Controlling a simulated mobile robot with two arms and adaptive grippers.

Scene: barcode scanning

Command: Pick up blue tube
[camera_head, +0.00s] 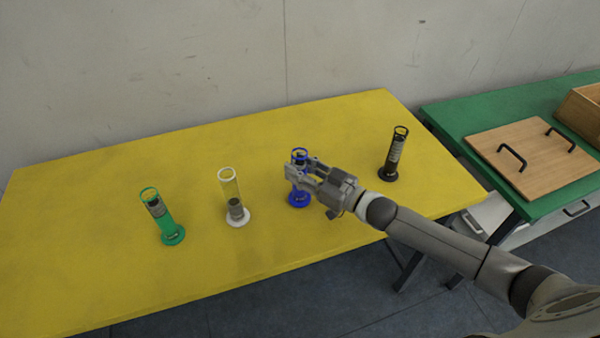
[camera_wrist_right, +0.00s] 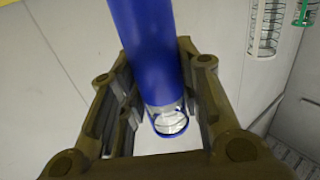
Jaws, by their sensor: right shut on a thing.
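The blue tube (camera_head: 299,200) stands upright on the yellow table (camera_head: 110,165), with its round base on the tabletop and its rim showing above my gripper. My right gripper (camera_head: 298,174) is shut on the tube's middle, reaching in from the right, and hides part of it. In the right wrist view the blue tube (camera_wrist_right: 150,45) runs between the two fingers of my right gripper (camera_wrist_right: 155,80). Its clear end with a blue rim shows close to the palm. My left gripper is not in view.
A white tube (camera_head: 237,213) and a green tube (camera_head: 168,228) stand to the left. A black tube (camera_head: 392,160) stands to the right, behind my arm. A green table (camera_head: 460,117) at the right bears a wooden board with handles (camera_head: 530,155) and a wooden box (camera_head: 582,112).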

